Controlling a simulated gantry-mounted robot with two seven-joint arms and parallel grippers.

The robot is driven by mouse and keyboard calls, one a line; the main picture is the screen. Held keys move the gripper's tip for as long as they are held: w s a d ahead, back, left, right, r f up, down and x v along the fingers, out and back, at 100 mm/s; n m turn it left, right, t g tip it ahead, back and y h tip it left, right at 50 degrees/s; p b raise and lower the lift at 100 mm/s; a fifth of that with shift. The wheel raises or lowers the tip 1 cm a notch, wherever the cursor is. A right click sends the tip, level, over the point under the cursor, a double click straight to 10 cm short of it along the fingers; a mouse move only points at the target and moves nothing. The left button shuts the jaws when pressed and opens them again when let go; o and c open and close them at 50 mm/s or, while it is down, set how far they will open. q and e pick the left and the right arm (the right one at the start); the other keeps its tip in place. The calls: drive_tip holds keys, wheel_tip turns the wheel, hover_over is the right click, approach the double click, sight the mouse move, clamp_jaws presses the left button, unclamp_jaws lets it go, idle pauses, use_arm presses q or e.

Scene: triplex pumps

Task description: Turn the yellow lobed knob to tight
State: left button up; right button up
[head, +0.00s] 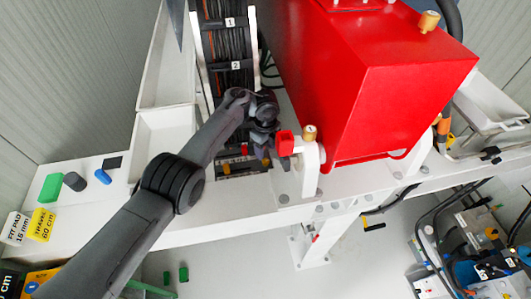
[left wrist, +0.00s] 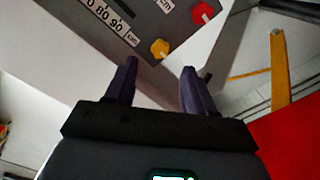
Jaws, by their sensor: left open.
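The yellow lobed knob (left wrist: 160,48) sits on a dark grey panel (left wrist: 140,28) in the left wrist view. My left gripper (left wrist: 158,67) is open and empty, with the knob just beyond its fingertips and between their lines; I see no contact. A red lobed knob (left wrist: 202,13) is on the same panel, up and to the right. In the head view my left gripper (head: 262,147) points down beside the red machine, and its fingers are hard to make out. I cannot make out the yellow knob for certain in that view. My right gripper is not in view.
A large red housing (head: 400,100) stands right of the gripper. A white post with a brass cap (head: 309,132) is close by. A yellow bar (left wrist: 280,70) is right of the fingers. White trays (head: 165,145) are to the left.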

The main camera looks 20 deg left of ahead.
sight(265, 161)
use_arm(q)
drive_tip(key=shift+r+p, duration=0.3)
drive_tip(key=shift+r, duration=1.95)
drive_tip(key=shift+r, duration=0.1)
